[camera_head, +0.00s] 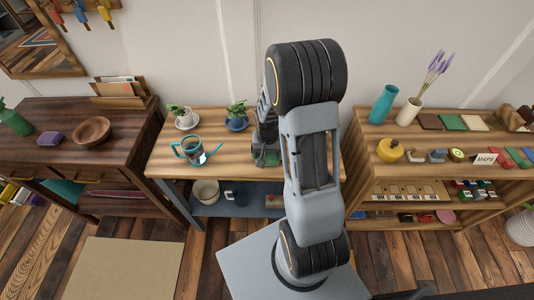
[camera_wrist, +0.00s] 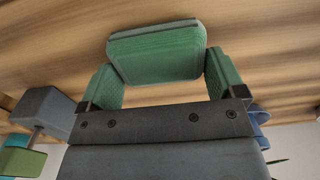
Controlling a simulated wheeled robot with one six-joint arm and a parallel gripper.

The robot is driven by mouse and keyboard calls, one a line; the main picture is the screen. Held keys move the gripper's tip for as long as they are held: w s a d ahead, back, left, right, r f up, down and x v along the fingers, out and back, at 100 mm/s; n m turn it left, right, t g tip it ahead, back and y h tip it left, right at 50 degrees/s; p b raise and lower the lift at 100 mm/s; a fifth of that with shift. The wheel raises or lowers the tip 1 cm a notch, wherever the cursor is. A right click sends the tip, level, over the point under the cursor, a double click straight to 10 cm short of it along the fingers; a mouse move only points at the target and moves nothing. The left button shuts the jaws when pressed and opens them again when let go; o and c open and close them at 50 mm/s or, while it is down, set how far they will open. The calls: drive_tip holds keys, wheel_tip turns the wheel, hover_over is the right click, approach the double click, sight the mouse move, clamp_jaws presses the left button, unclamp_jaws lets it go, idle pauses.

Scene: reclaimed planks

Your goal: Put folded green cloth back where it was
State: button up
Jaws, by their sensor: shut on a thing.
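The folded green cloth (camera_wrist: 155,52) is a thick, flat, rounded-edge bundle between the fingertips of my gripper (camera_wrist: 165,75) in the wrist view. The green-padded fingers are shut on it, one at each side. In the head view my gripper (camera_head: 266,152) is low over the middle wooden table (camera_head: 230,172), right of its centre, and the cloth (camera_head: 268,159) shows only as a small green patch under it. My arm hides much of the table's right part. I cannot tell whether the cloth touches the tabletop.
A dark desk (camera_head: 70,132) is at left, and a shelf with several items (camera_head: 400,132) at right. The table's front left is bare.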

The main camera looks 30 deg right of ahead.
sight(266, 157)
drive_tip(key=o, duration=0.8)
drive_tip(key=shift+f, duration=0.1)
drive_tip(key=shift+r, duration=0.35)
wheel_tip(266, 157, up, 13)
drive_tip(key=a, duration=0.1)
drive_tip(key=s+a+r+n+t, duration=0.1)
drive_tip(key=s+a+r+n, duration=0.1)
drive_tip(key=s, duration=0.1)
drive_tip(key=s+a+r+n+t, duration=0.1)
drive_tip(key=s+a+r+n, duration=0.1)
drive_tip(key=s+a+r, duration=0.1)
drive_tip(key=s+a+r+n+t, duration=0.1)
drive_tip(key=s+a+r, duration=0.1)
drive_tip(key=s+a, duration=0.1)
drive_tip(key=shift+s+r+n+p, duration=0.3)
drive_tip(key=shift+s+n+p, duration=0.1)
drive_tip(key=shift+s, duration=0.45)
drive_tip(key=shift+r, duration=0.1)
